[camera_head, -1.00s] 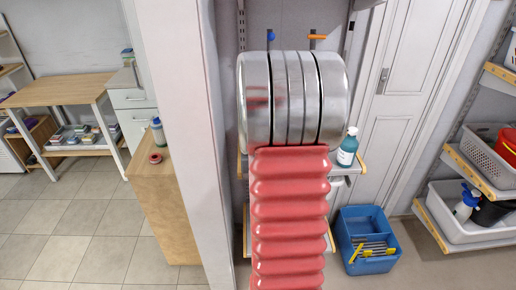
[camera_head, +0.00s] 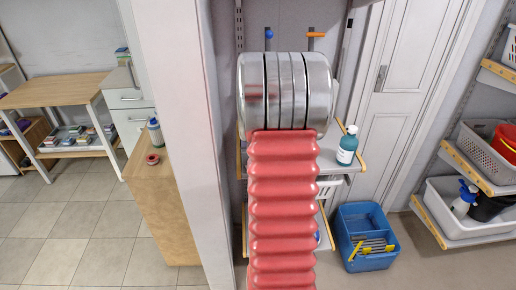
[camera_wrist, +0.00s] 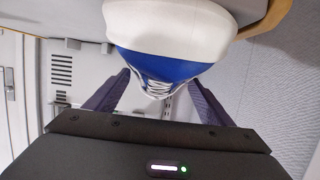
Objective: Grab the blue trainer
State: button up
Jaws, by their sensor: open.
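The blue trainer (camera_wrist: 165,65) shows large at the top of the wrist view, with a thick white sole, blue upper and white laces. My gripper (camera_wrist: 160,80) is open, with one dark finger on each side of the trainer's lace end. I cannot tell whether either finger touches it. In the head view my arm hides the gripper. A small blue-and-white patch shows beside my arm at the lower shelf there; I cannot tell whether it is the trainer.
A shelf edge (camera_wrist: 268,18) borders the trainer in the wrist view. In the head view a teal bottle (camera_head: 347,146) stands on the upper shelf right of my arm. A blue crate (camera_head: 368,262) sits on the floor. A white wall edge (camera_head: 185,150) stands left.

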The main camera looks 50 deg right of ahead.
jog(key=shift+c, duration=0.4)
jog(key=c, duration=1.2)
